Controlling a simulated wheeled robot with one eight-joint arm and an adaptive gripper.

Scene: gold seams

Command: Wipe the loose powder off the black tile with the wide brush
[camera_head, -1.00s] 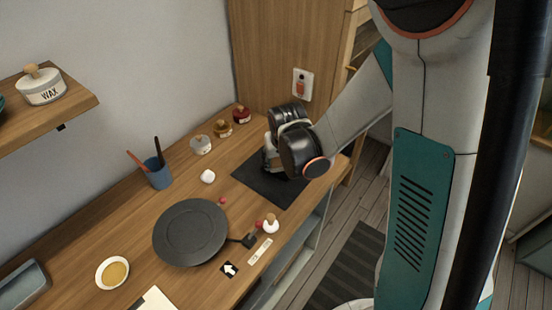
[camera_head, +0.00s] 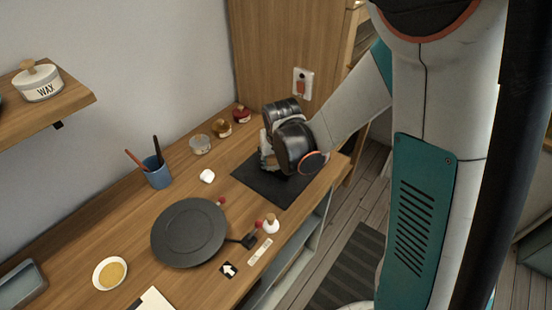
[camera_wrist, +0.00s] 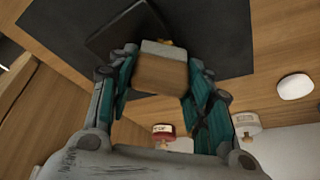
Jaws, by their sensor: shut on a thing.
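My gripper (camera_wrist: 160,72) is shut on a wooden block with a pale strip along its far edge, which looks like the wide brush (camera_wrist: 160,77). In the head view my gripper (camera_head: 267,152) is over the mat and largely hidden by my wrist; the tile cannot be made out there.
The dark mat (camera_head: 268,190) lies near the bench's right end. Small jars (camera_head: 222,128) stand behind it, and a white lump (camera_head: 207,176) lies left.

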